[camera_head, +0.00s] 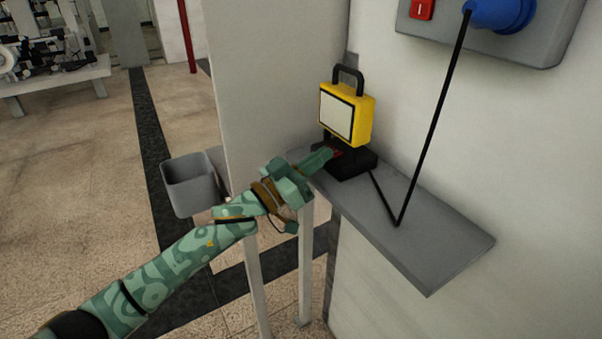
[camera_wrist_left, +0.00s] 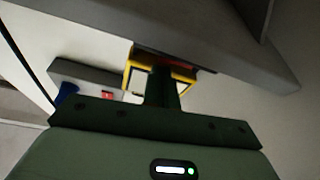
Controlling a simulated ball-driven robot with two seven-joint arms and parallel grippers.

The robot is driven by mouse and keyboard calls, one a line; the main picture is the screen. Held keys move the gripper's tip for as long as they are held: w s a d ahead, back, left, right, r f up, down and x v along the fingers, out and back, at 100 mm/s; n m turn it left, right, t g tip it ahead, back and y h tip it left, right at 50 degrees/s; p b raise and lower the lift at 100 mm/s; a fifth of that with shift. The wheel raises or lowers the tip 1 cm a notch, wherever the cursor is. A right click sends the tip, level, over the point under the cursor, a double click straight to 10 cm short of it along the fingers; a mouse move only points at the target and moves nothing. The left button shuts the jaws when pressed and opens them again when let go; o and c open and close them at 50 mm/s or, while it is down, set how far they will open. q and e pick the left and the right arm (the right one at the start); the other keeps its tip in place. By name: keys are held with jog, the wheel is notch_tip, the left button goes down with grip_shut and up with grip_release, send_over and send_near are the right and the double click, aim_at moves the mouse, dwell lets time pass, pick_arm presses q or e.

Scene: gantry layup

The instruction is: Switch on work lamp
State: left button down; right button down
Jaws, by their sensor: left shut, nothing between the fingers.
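The work lamp (camera_head: 347,113) is a yellow box with a pale front panel and a black carry handle. It stands upright on a black base (camera_head: 354,165) on a grey wall shelf. A small red switch (camera_head: 338,152) shows on the base, partly hidden by my fingers. My left gripper (camera_head: 328,153) is shut and empty, its tips at the switch; I cannot tell whether they touch it. In the left wrist view, the shut fingers (camera_wrist_left: 163,78) cover the middle of the yellow lamp (camera_wrist_left: 133,76). I cannot tell whether the lamp is lit. My right gripper is not in view.
The grey shelf (camera_head: 440,245) is bare towards the right except for a black cable (camera_head: 433,130), which runs up to a blue plug (camera_head: 500,12) on a grey wall box with a red switch (camera_head: 421,9). A panel stands behind the lamp. A grey bin (camera_head: 188,184) stands left.

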pick_arm(q)
jog(key=shift+x, duration=0.95)
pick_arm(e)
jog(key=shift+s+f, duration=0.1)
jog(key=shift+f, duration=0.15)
